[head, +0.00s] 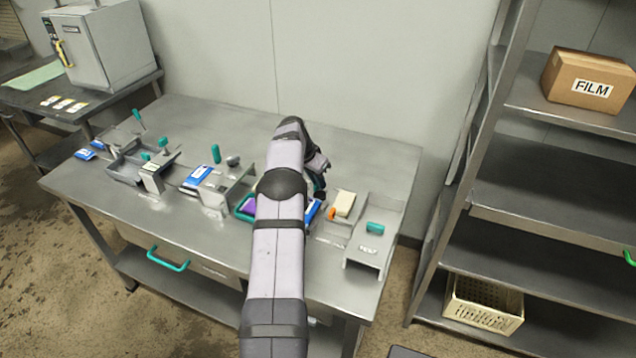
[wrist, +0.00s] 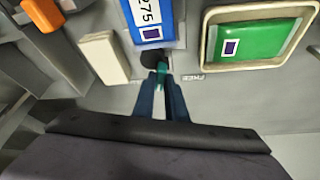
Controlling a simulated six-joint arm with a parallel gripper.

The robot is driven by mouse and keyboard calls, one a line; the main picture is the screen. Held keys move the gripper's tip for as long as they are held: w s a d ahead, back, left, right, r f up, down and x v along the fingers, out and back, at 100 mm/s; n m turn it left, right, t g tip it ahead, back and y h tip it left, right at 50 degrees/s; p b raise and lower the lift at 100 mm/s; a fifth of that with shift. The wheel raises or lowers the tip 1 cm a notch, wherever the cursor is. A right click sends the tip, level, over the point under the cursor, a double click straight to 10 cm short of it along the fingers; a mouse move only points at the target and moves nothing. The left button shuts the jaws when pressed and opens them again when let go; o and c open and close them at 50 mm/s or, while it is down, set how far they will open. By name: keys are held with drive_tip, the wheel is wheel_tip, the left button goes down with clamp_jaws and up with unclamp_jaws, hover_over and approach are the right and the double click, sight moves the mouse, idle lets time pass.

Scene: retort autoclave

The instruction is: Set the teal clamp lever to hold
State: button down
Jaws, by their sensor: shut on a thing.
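The teal clamp lever (wrist: 162,70) shows in the wrist view as a short teal handle beside a dark round pivot (wrist: 153,58). My gripper (wrist: 161,78) is shut on it, with a blue finger on each side. A FREE label (wrist: 193,77) is on the grey surface just right of the lever; no hold label can be read. A blue pack (wrist: 149,22) marked 275 lies beyond the pivot. In the head view my arm hides most of this spot.
A green pack in a cream tray (wrist: 207,60) lies right of the lever, and a cream block (wrist: 104,57) left. Other teal-handled fixtures stand left. The table's back is clear.

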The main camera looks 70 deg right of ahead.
drive_tip(key=shift+w+m, duration=0.1)
drive_tip(key=shift+m, duration=0.5)
drive_tip(key=shift+m+g+y+p, duration=0.35)
drive_tip(key=shift+m+p, duration=0.2)
drive_tip(key=shift+m, duration=0.25)
drive_tip(key=c, duration=1.8)
unclamp_jaws()
drive_tip(key=shift+b+v, duration=0.7)
drive_tip(key=shift+v, duration=0.3)
drive_tip(key=shift+b+v, duration=0.65)
drive_tip(key=shift+v, duration=2)
